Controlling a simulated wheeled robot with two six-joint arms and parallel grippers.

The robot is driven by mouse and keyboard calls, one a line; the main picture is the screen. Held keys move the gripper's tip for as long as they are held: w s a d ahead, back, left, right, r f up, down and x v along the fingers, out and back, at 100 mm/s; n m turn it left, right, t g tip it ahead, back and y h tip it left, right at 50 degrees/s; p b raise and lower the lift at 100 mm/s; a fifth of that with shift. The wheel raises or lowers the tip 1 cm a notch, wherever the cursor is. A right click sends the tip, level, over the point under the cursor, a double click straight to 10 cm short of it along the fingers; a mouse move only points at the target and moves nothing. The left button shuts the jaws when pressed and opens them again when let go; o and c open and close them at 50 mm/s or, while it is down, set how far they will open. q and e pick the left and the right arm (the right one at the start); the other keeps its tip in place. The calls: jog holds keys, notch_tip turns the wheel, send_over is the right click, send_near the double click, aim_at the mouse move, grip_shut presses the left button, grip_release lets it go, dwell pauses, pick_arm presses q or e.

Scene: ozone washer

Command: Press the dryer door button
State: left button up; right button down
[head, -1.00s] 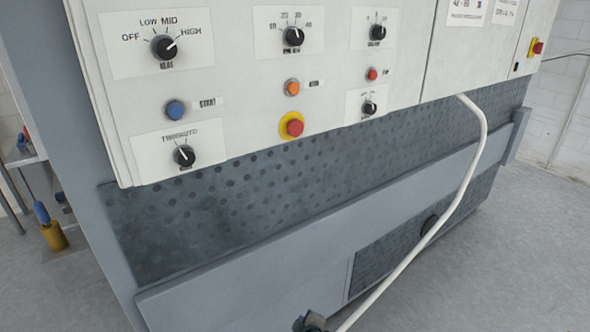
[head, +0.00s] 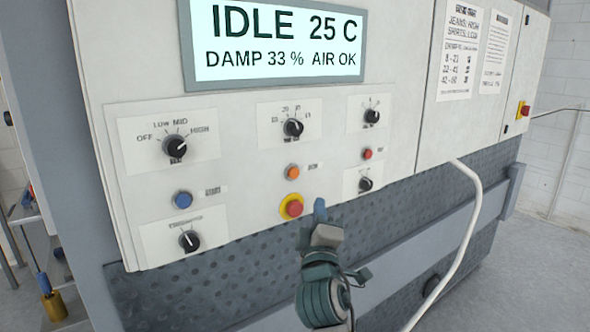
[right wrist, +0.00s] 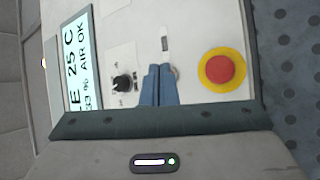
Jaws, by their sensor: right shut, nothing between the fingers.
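The dryer's white control panel (head: 240,220) faces me. It carries a blue button (head: 182,199), an orange button (head: 292,172), a small red button (head: 367,154) and a red emergency button on a yellow ring (head: 291,207). The labels beside the buttons are too blurred to read, so I cannot tell which is the door button. My right gripper (head: 320,207) is shut and empty, with blue fingertips just right of the emergency button in the head view. In the right wrist view, its fingers (right wrist: 158,85) cover most of a button left of the emergency button (right wrist: 222,69). Contact cannot be told.
A display (head: 275,45) reads IDLE 25 C, DAMP 33 %, AIR OK. Several black knobs, including the heat knob (head: 175,146), surround the buttons. A white hose (head: 465,225) hangs at the right. A second red button on yellow (head: 524,109) sits far right.

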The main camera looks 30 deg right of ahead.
aim_at(293, 173)
jog(key=shift+m+h, duration=0.4)
jog(key=shift+h, duration=0.3)
jog(key=s+r, duration=0.1)
jog(key=r, duration=0.1)
jog(key=s+r, duration=0.2)
jog(key=shift+d, duration=0.15)
jog(key=shift+w, duration=0.15)
jog(key=shift+w+a+b, duration=0.2)
jog(key=shift+w+b, duration=0.25)
jog(key=shift+w, duration=1.75)
jog(key=shift+w+a+b, duration=0.15)
jog(key=shift+w+b, duration=0.3)
jog(key=shift+w, duration=1.7)
jog(key=shift+w, duration=0.15)
jog(key=shift+w, duration=0.3)
